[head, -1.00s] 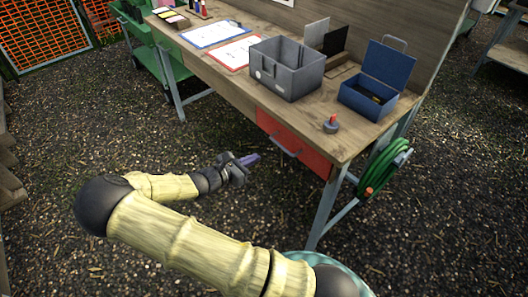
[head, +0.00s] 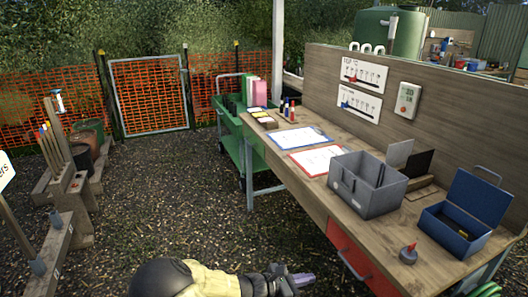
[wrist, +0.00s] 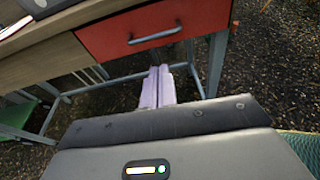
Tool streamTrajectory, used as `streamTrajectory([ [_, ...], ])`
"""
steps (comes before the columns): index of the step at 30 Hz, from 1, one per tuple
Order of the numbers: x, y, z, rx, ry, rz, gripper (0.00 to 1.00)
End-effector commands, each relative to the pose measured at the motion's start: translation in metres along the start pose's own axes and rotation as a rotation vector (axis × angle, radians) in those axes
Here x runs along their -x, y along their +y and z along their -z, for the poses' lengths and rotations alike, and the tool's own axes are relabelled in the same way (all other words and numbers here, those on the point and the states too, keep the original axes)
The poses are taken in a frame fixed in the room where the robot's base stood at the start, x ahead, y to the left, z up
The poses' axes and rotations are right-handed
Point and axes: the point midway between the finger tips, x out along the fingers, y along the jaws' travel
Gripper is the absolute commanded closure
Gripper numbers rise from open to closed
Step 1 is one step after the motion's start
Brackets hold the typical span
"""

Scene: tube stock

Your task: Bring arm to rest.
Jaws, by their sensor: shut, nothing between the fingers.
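My gripper (head: 301,278) shows at the bottom of the head view, in front of the workbench and left of its red drawer. In the wrist view its two pale purple fingers (wrist: 156,88) lie together with nothing between them. They point toward the space under the bench, below the red drawer (wrist: 150,27). My arm's yellow and black links (head: 200,280) show only in part at the bottom edge of the head view; the rest is out of frame.
The wooden workbench (head: 306,196) carries a grey bin (head: 366,190), an open blue box (head: 455,235), clipboards and a red-topped item (head: 408,254). A green cart (head: 232,140) stands behind it. Gravel ground (head: 170,200) left of the bench is open. A wooden rack (head: 68,205) stands at left.

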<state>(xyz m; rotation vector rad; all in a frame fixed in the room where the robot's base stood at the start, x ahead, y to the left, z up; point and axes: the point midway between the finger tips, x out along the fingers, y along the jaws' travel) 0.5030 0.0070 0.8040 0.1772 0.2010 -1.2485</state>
Motion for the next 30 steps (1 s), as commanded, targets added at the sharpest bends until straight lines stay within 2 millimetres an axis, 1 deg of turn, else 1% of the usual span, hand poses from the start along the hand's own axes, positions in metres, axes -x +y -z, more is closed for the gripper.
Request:
streamTrajectory([
  [4, -0.012, -0.028, 0.000, -0.126, 0.142, 0.129, 1.00],
  [7, -0.015, -0.052, 0.002, -0.250, 0.267, 0.244, 1.00],
  [9, -0.013, -0.067, 0.003, -0.343, 0.350, 0.324, 1.00],
  [15, 0.001, -0.098, -0.003, -0.619, 0.562, 0.537, 1.00],
  [20, 0.018, -0.114, -0.017, -0.848, 0.703, 0.687, 1.00],
  [23, 0.029, -0.120, -0.029, -0.994, 0.779, 0.771, 1.00],
  [30, 0.052, -0.133, -0.064, -1.338, 0.918, 0.936, 1.00],
])
